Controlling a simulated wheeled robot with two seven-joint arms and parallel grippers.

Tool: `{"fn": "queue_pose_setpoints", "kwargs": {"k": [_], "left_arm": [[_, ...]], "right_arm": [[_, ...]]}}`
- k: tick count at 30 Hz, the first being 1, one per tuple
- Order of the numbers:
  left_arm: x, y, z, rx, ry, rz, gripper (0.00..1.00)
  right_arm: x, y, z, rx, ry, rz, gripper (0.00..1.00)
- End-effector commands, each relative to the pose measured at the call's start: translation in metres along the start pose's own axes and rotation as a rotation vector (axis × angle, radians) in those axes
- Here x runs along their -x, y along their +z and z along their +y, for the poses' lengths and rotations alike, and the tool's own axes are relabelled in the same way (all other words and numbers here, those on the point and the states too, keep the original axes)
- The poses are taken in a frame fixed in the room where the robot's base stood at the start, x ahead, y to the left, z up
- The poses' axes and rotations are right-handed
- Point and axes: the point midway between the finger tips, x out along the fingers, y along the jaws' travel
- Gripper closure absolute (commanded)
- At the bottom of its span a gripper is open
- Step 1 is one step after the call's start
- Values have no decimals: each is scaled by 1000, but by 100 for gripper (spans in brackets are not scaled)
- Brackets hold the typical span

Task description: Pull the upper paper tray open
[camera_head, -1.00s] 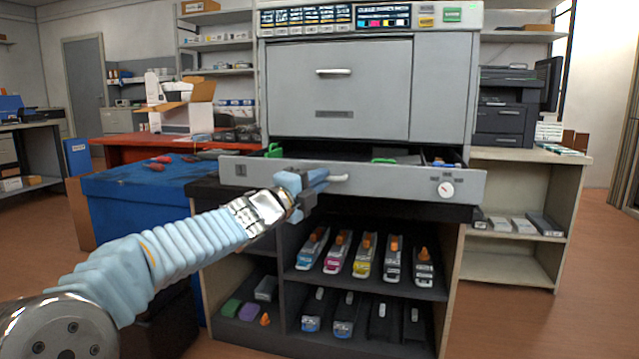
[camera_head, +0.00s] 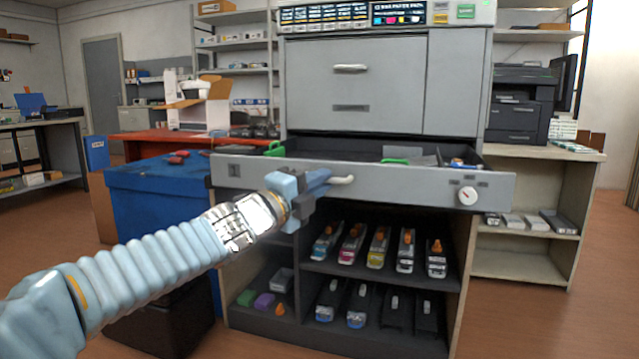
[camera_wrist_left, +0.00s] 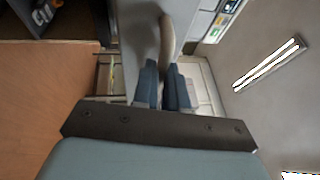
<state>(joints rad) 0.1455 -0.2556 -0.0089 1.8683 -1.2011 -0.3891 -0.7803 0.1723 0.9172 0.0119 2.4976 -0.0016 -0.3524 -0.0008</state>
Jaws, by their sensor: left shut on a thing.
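The upper paper tray (camera_head: 400,187) is a wide light-grey drawer front marked "1", pulled out from the grey printer (camera_head: 355,85), with its open inside showing. Its pale bar handle (camera_head: 343,180) is at the middle of the front. My left gripper (camera_head: 325,182) is shut on the left part of the handle. In the left wrist view, the two dark blue fingers (camera_wrist_left: 164,85) close around the handle (camera_wrist_left: 167,40). A round white dial (camera_head: 467,196) sits on the tray's right side. My right gripper is not in view.
Below, an open shelf unit (camera_head: 340,340) holds several toner cartridges (camera_head: 378,248). A blue-covered table (camera_head: 150,215) stands to the left and a pale shelf (camera_head: 570,215) to the right. The floor in front on the right is clear.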

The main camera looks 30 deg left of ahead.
Motion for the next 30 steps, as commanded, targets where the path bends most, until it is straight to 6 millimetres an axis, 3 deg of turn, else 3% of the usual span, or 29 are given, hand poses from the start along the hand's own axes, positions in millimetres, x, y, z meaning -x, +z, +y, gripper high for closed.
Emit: {"fn": "queue_pose_setpoints", "kwargs": {"k": [5, 6, 10, 22, 30], "left_arm": [[0, 0, 2, 1, 4, -1, 100], [0, 0, 2, 1, 4, -1, 83], [0, 0, 1, 0, 3, 0, 63], [9, 1, -1, -1, 0, -2, 62], [69, 1, -3, -2, -1, -2, 62]], "right_arm": [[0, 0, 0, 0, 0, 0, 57], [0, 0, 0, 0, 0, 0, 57], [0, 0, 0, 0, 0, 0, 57], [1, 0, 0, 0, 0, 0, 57], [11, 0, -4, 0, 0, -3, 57]]}}
